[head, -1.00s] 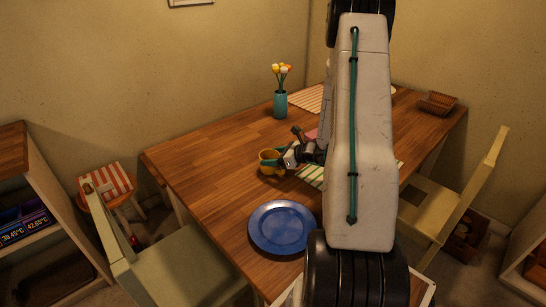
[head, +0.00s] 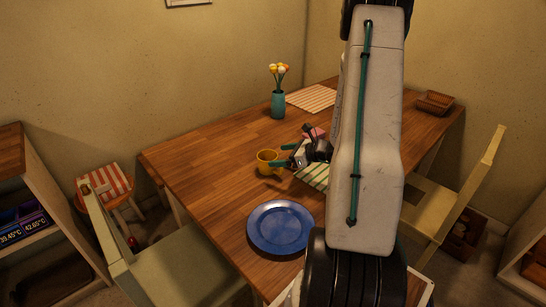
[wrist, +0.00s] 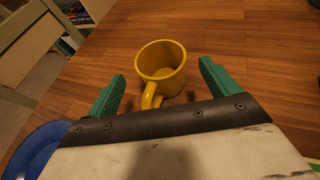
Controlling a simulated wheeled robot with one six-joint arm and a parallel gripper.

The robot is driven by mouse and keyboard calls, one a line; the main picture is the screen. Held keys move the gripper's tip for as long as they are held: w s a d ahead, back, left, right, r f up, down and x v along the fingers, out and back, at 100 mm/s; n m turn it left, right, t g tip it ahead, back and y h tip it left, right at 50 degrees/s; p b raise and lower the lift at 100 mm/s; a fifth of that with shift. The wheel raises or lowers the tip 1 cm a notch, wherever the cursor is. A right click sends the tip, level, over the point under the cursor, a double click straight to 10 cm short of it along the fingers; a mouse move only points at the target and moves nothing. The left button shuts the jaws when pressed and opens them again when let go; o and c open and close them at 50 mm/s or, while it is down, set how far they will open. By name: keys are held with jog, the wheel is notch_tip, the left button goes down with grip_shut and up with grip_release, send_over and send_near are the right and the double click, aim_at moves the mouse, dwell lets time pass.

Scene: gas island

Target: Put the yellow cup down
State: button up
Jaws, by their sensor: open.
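The yellow cup (head: 267,162) stands upright on the wooden table (head: 215,150), left of my gripper. In the wrist view the yellow cup (wrist: 161,66) is empty, with its handle turned toward my gripper. My gripper (head: 279,156) is open, and its green fingers are spread to either side of the cup's handle side. In the wrist view my gripper (wrist: 160,84) shows a clear gap between each finger and the cup.
A blue plate (head: 281,227) lies near the table's front edge. A green-striped mat (head: 314,175) lies right of the cup, partly hidden by my arm. A teal vase with flowers (head: 278,103) stands behind. Bare table lies left of the cup.

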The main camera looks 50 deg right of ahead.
jog(key=v, duration=0.7)
jog(key=a+r+n+g+y, duration=0.1)
jog(key=a+r+n+g, duration=0.2)
jog(key=a+r+n, duration=0.45)
jog(key=a+r+n+g+y, duration=0.2)
jog(key=a+r+n+g, duration=0.15)
jog(key=a, duration=0.65)
jog(key=a+r+n+g+y, duration=0.1)
jog(key=a+r+n+g, duration=0.25)
jog(key=a+n, duration=0.4)
jog(key=s+a+r+n+h, duration=0.4)
jog(key=s+a+n, duration=0.1)
jog(key=s+n, duration=0.2)
jog(key=s+a+r+n+g+h, duration=0.1)
jog(key=s+a+r+n+h, duration=0.2)
jog(key=s, duration=0.7)
jog(key=shift+s+a+r+n+h, duration=0.3)
jog(key=shift+a+n+h, duration=0.55)
jog(key=shift+n, duration=1)
jog(key=shift+w+a+r, duration=0.1)
jog(key=shift+a, duration=0.05)
